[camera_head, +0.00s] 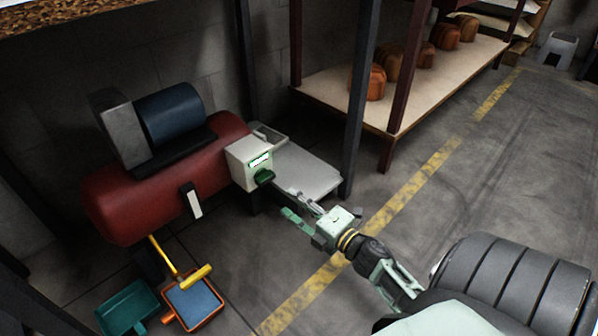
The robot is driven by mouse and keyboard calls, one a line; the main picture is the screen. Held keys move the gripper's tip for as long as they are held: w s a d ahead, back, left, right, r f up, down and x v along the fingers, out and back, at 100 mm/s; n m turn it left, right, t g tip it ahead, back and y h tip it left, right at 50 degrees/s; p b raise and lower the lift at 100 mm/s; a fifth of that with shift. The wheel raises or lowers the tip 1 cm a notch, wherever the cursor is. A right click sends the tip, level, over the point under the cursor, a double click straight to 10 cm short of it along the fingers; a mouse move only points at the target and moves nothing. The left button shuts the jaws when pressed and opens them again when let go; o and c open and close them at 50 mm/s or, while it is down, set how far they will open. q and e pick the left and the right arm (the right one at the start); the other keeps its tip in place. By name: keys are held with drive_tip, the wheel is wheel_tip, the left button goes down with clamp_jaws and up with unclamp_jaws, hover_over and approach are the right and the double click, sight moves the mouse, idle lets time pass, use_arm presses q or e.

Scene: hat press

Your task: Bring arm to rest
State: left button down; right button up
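My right gripper (298,207) is in the middle of the head view, on an arm that comes in from the lower right. Its two fingers point up and left and stand apart, with nothing visible between them. They are in front of a red tank machine (150,185) and near its pale control box (249,162), with a visible gap to the box. The box has a lit label and a dark green part at its lower front. My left gripper is not in view.
A blue motor (172,113) sits on the tank. A grey plate (305,172) lies behind the gripper. A teal dustpan (128,308) and an orange-rimmed tray (193,302) are at lower left. A shelf (425,90) holds several brown hat blocks. The floor (480,165) at right is clear.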

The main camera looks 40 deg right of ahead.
drive_tip(key=shift+s, duration=0.35)
idle(0.3)
